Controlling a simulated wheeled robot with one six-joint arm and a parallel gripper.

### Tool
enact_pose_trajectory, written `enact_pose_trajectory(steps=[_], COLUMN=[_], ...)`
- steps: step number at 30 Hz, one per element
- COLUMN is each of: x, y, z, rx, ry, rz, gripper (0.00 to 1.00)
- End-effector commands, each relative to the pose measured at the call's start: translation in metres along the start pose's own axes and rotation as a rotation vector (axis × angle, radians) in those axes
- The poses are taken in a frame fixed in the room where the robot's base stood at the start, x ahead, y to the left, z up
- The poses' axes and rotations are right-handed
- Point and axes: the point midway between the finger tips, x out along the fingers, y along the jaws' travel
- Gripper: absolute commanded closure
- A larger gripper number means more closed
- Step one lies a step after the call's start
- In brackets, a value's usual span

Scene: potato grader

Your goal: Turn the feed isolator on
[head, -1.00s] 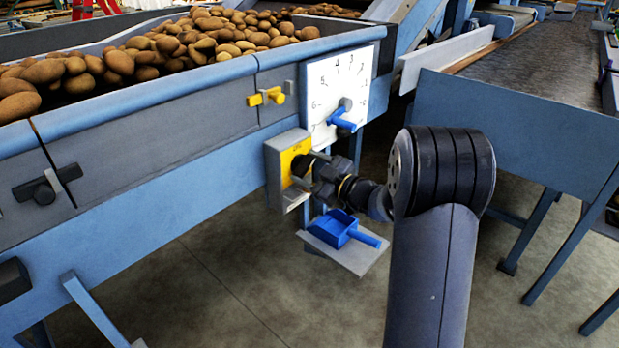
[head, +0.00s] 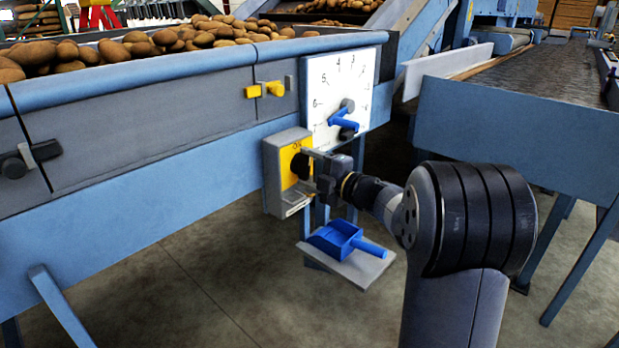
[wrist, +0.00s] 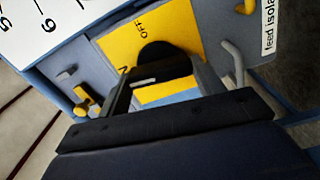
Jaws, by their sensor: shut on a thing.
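The feed isolator is a grey box (head: 287,192) with a yellow face plate (head: 289,157), mounted on the blue frame below the dial. In the wrist view the yellow plate (wrist: 112,42) reads "OFF", and part of another label shows at its left edge. A black rotary knob (wrist: 158,56) stands in the middle of the plate, with a short pale line on it. My gripper (wrist: 165,78) is shut on this knob, one finger on each side. In the head view my gripper (head: 310,167) reaches the box from the right and hides most of the knob.
A white dial board (head: 338,85) with a blue lever (head: 343,122) is just above the isolator. A blue scoop (head: 335,236) lies on a grey shelf (head: 362,268) below my gripper. A yellow latch (head: 266,90) sits up left. A grey hook (wrist: 234,62) is beside the plate.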

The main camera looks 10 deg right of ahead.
Motion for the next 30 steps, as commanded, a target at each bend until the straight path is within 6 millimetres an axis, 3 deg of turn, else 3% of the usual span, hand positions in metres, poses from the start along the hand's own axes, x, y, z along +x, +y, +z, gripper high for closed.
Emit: enact_pose_trajectory(steps=[10, 26, 27, 30], x=[0.0001, 0.0002, 0.0002, 0.0002], y=[-0.0024, -0.0019, -0.0019, -0.0017], z=[-0.0007, -0.0007, -0.0007, -0.0006], rx=[-0.127, -0.149, -0.148, -0.147], ry=[0.003, 0.003, 0.003, 0.002], rz=[-0.001, -0.003, -0.003, -0.002], gripper=[0.59, 0.59, 0.33, 0.25])
